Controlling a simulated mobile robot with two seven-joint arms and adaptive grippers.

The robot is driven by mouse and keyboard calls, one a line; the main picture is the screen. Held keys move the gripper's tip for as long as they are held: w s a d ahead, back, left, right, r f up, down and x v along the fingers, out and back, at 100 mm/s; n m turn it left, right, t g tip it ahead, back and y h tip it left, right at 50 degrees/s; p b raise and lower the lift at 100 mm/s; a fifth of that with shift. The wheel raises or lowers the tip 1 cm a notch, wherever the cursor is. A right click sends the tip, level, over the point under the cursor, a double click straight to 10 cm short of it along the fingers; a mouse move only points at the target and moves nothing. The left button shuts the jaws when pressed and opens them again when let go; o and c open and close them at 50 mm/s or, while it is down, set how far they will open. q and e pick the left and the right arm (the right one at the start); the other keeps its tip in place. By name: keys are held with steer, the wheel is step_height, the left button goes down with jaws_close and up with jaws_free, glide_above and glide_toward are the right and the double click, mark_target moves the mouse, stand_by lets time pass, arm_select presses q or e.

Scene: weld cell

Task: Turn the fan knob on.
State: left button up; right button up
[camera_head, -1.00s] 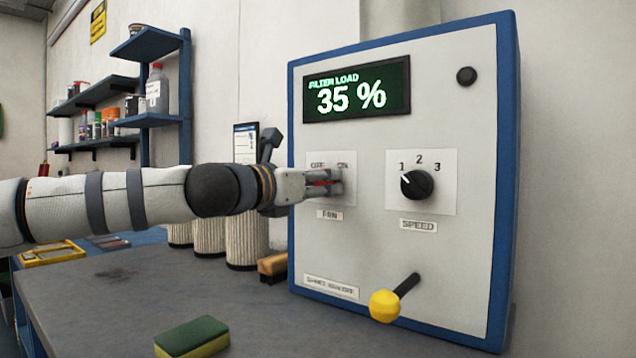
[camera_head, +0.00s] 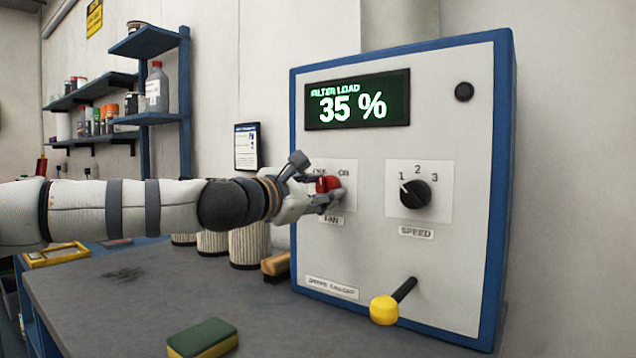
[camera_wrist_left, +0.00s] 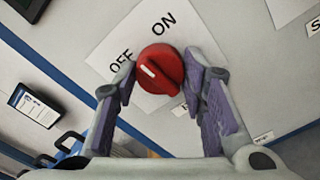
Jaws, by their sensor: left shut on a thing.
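The red fan knob (camera_head: 328,184) is on the white panel of the control box (camera_head: 330,248), under the OFF and ON labels. My left gripper (camera_head: 332,192) comes in from the left and is shut on the knob. In the left wrist view the knob (camera_wrist_left: 160,70) sits between the two fingertips of my left gripper (camera_wrist_left: 158,78). Its white mark lies on the side towards the OFF label (camera_wrist_left: 122,62); the ON label (camera_wrist_left: 164,22) is further up. My right gripper is not in view.
The black speed knob (camera_head: 415,193) is right of the fan knob. A yellow-ended lever (camera_head: 384,309) sticks out below. The display (camera_head: 357,100) reads FILTER LOAD 35 %. A sponge (camera_head: 203,338), a brush (camera_head: 275,266) and filter cylinders (camera_head: 250,246) stand or lie on the bench.

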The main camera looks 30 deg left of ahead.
arm_select(q)
steer(key=m+p, duration=0.1)
steer(key=m, duration=0.2)
steer(key=m+p, duration=0.1)
steer(key=m, duration=0.2)
steer(key=shift+s+r, duration=0.1)
steer(key=shift+r, duration=0.1)
steer(key=shift+f+m+p, duration=0.15)
steer(key=shift+m+p, duration=0.3)
steer(key=shift+m, duration=1.45)
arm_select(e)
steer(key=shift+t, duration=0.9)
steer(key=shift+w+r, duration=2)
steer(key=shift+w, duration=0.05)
arm_select(q)
steer(key=o, duration=1.2)
steer(key=s, duration=0.4)
steer(key=s+a, duration=0.1)
steer(key=s, duration=0.2)
steer(key=shift+s+f, duration=0.1)
